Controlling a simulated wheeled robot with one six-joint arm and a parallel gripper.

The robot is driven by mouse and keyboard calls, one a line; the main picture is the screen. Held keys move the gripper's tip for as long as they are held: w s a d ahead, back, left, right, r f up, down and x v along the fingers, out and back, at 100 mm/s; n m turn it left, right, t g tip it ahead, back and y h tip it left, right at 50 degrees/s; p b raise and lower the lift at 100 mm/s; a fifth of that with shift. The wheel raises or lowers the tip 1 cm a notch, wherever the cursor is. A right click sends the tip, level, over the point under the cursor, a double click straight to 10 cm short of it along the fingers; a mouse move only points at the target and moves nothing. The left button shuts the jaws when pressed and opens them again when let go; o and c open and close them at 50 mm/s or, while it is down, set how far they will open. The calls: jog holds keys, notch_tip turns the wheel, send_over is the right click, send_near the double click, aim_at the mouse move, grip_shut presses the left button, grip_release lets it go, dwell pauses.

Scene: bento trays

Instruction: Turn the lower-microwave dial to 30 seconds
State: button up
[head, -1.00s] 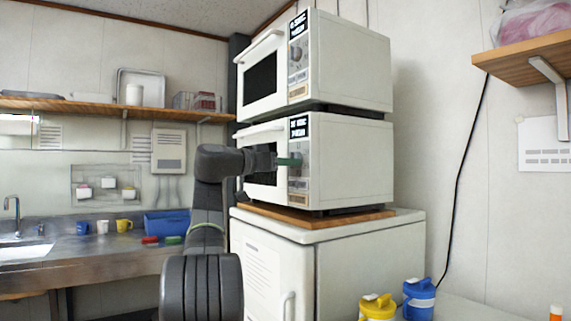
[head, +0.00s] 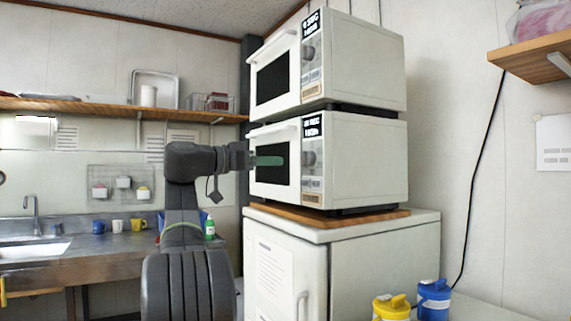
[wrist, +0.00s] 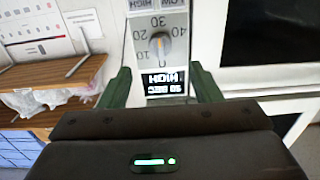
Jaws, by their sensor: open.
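The lower microwave (head: 365,160) is white and stands on a wooden board, with its door shut. Its round dial (head: 309,158) is on the control panel, below a black display (head: 313,127). The wrist view shows the panel upside down: the dial (wrist: 160,43) has an orange mark and numbers around it, and the display (wrist: 165,83) has white text. The exact dial setting is hard to tell. My gripper (head: 280,160) is at dial height, left of the dial and in front of the door. In the wrist view its green fingers (wrist: 161,69) are apart and empty, clear of the dial.
The upper microwave (head: 355,60) sits directly above, with its own dial (head: 308,53). Below is a white cabinet (head: 350,260). A yellow-lidded container (head: 391,307) and a blue one (head: 433,298) stand at the lower right. A counter with a sink (head: 35,250) is at left.

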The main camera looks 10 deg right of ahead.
aim_at(303, 162)
jog(key=v, duration=0.3)
jog(key=shift+s+a, duration=0.15)
jog(key=shift+a, duration=0.2)
jog(key=x, duration=1.3)
jog(key=shift+d+p, duration=0.3)
jog(key=shift+d, duration=0.1)
jog(key=shift+a, duration=0.1)
